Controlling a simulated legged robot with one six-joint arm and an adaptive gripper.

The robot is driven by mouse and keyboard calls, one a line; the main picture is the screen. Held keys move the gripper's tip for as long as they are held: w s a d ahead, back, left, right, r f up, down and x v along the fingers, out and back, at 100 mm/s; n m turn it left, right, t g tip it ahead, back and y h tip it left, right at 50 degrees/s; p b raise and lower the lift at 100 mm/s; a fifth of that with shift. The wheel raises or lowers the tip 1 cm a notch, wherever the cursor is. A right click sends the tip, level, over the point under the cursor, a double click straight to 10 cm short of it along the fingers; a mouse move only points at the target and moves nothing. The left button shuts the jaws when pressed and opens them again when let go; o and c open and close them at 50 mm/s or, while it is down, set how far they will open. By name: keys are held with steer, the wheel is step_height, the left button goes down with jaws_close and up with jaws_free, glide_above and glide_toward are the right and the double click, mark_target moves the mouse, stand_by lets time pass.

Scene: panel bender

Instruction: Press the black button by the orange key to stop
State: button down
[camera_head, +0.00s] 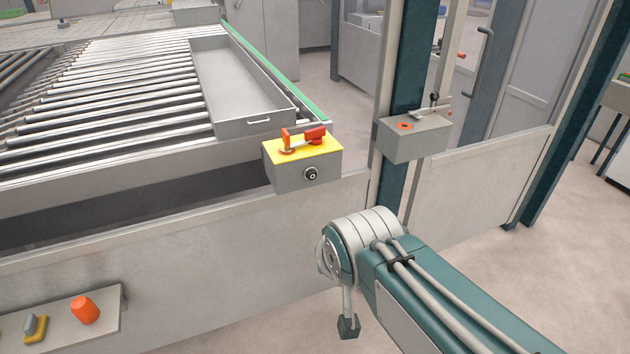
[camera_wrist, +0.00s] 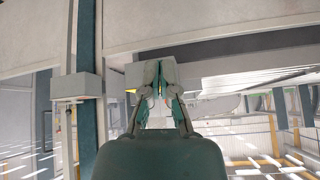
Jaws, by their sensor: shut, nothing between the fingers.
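A grey box with a yellow top (camera_head: 285,154) stands at the corner of the roller table in the head view. An orange-red key-like part (camera_head: 303,138) lies on its top. A dark round button (camera_head: 310,174) with a paler centre is on its front face. In the wrist view, which looks turned over, my gripper (camera_wrist: 158,88) is shut and empty, its fingertips in front of the grey box (camera_wrist: 130,76). The fingers hide most of the box and the button there. I cannot tell whether they touch it. In the head view my arm is lower right of the box.
A second grey box (camera_head: 418,138) with an orange-red button is on the post to the right. A lower left panel (camera_head: 65,325) carries an orange knob (camera_head: 85,310) and a yellow-based switch (camera_head: 35,328). A grey tray (camera_head: 260,123) lies on the rollers. Floor is clear at right.

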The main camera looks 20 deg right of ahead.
mark_target(313, 177)
steer(key=w+d+f+m+t, duration=0.5)
steer(key=w+d+m, duration=0.1)
steer(key=w, duration=0.3)
steer(key=w+d+f+m+t, duration=0.6)
steer(key=w+m, duration=0.3)
steer(key=w, duration=0.1)
steer(key=shift+m+y, duration=0.3)
steer(key=shift+y, duration=0.1)
steer(key=w, duration=1.4)
steer(key=shift+w, duration=0.1)
